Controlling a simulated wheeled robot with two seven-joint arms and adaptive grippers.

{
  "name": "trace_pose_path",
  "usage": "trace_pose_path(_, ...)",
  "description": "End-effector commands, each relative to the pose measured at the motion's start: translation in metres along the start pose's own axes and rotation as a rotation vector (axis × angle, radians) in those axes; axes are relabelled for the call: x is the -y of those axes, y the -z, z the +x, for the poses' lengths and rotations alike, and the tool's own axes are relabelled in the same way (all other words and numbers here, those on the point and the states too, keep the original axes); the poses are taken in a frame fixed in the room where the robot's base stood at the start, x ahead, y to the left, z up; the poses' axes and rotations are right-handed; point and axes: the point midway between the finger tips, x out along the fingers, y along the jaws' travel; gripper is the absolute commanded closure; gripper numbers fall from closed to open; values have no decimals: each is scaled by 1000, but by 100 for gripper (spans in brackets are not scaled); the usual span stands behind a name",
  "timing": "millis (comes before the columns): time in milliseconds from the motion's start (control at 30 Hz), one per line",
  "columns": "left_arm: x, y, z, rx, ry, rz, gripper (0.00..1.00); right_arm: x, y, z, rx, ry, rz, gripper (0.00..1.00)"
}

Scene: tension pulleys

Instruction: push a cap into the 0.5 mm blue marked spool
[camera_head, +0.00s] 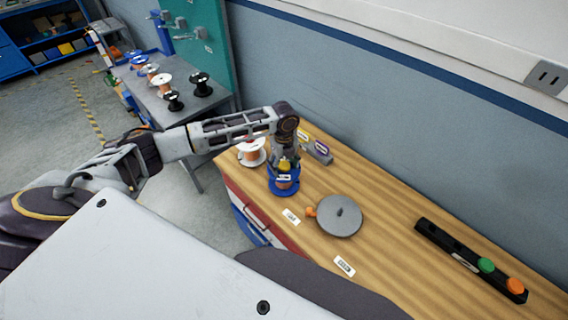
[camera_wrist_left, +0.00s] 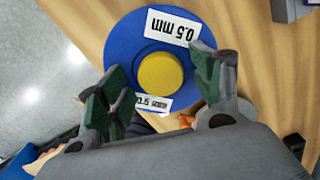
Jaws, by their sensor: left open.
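The blue spool (camera_head: 284,188) stands upright on the wooden bench. In the left wrist view its blue top flange (camera_wrist_left: 121,42) carries a white 0.5 mm label (camera_wrist_left: 172,26). A round yellow cap (camera_wrist_left: 160,71) is at the middle of the flange; it also shows on top of the spool in the head view (camera_head: 286,165). How deep it sits, I cannot tell. My left gripper (camera_head: 285,157) is right above the spool, pointing down. Its green-padded fingers (camera_wrist_left: 153,95) are open and apart, with nothing between them. My right gripper is not in view.
A black rack (camera_head: 450,247) holds a green cap (camera_head: 486,265) and an orange cap (camera_head: 515,286). A grey disc (camera_head: 340,216) lies right of the spool. A copper-wire spool (camera_head: 252,152) stands behind left, a grey labelled block (camera_head: 318,154) behind right. Bench between disc and rack is clear.

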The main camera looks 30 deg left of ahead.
Motion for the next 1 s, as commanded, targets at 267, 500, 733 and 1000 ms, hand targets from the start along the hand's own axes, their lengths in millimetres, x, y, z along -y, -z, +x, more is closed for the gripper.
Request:
trace_pose_path(267, 0, -1, -2, 2, 2, -1, 34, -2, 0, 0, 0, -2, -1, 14)
trace_pose_path(500, 2, -1, -16, 2, 5, -1, 34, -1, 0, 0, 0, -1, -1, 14)
trace_pose_path(733, 1, -1, -45, 3, 4, 0, 34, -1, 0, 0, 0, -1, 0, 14)
trace_pose_path(1000, 1, -1, -86, 2, 4, -1, 34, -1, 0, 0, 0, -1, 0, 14)
